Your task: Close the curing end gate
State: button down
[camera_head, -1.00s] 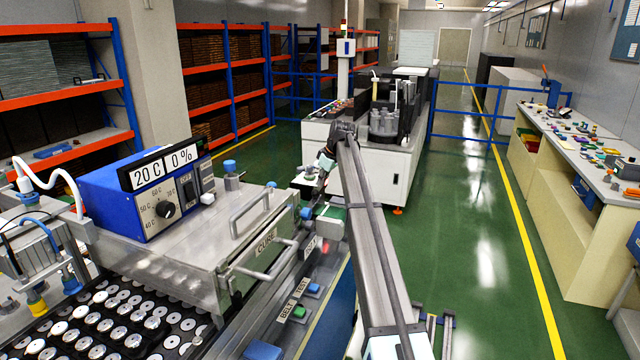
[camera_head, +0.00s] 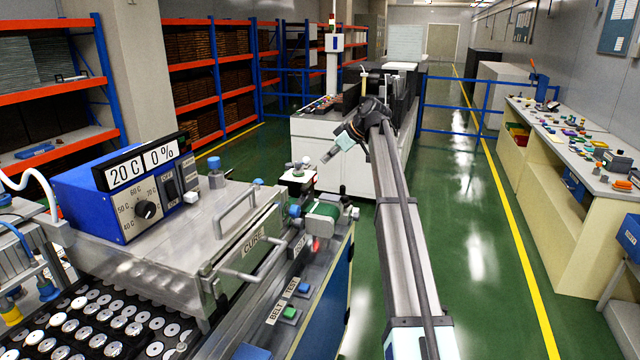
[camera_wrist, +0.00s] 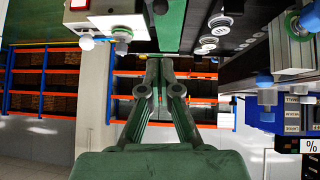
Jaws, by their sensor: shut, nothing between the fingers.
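The metal curing box (camera_head: 160,235) fills the lower left of the head view. Its side carries a CURE label (camera_head: 254,242) and a bar handle (camera_head: 258,270); another handle (camera_head: 236,213) is on top. I cannot tell for sure which panel is the end gate or whether it stands open. My gripper (camera_head: 329,156) is beyond and above this belt end, apart from the box. In the wrist view its fingers (camera_wrist: 160,65) are together and empty.
A blue control unit (camera_head: 100,210) reading 20 C and 0% stands on the box. BELT and TEST buttons (camera_head: 290,312) line the near side. A white machine cabinet (camera_head: 345,165) is behind my gripper. Green floor on the right is clear.

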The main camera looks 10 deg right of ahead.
jog(key=p, duration=0.4)
send_over(302, 196)
jog(key=d, duration=0.2)
notch_tip(302, 196, down, 9)
jog(key=shift+s+f+n+p, duration=0.3)
jog(key=shift+s+f, duration=0.05)
jog(key=shift+f, duration=0.4)
jog(key=shift+f, duration=0.1)
